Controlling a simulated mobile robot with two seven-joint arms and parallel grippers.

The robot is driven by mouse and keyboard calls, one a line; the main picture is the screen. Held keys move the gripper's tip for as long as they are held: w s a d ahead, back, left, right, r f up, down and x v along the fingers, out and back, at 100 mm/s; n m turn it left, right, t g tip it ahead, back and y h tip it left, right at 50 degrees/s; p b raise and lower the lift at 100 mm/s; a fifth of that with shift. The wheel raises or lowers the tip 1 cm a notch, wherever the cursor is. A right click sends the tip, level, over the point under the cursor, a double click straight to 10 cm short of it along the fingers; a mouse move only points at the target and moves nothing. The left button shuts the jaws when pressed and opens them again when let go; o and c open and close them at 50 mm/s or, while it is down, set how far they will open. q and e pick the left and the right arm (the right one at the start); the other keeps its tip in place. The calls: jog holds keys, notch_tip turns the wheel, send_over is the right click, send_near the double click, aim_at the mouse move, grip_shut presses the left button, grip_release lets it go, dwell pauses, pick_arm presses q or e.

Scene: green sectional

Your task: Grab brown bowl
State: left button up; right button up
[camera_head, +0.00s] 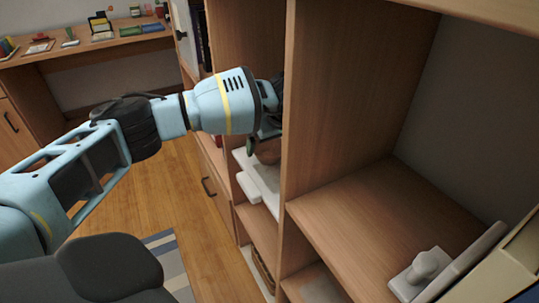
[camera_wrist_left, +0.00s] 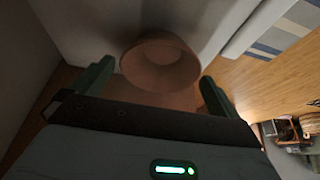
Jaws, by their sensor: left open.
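The brown bowl (camera_wrist_left: 160,66) sits between the two fingers of my left gripper (camera_wrist_left: 155,88) in the left wrist view, and the fingers stand apart on either side of it. No finger clearly touches the bowl. In the head view only a small part of the bowl (camera_head: 268,152) shows below my left gripper (camera_head: 262,142), inside the shelf unit. The bowl rests on or by a white object (camera_head: 258,180) on a shelf. My right gripper does not show.
A vertical wooden panel (camera_head: 288,120) stands right beside my left gripper. To the right is a wide compartment with a white object (camera_head: 425,270) on its shelf. A desk (camera_head: 100,48) with small items stands at the back left.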

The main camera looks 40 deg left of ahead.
aim_at(268, 153)
pick_arm(q)
jog(key=x, duration=0.2)
jog(key=shift+a+f, duration=0.15)
jog(key=shift+f, duration=0.15)
jog(key=shift+r, duration=0.1)
jog(key=c, duration=0.7)
jog(key=shift+c, duration=0.6)
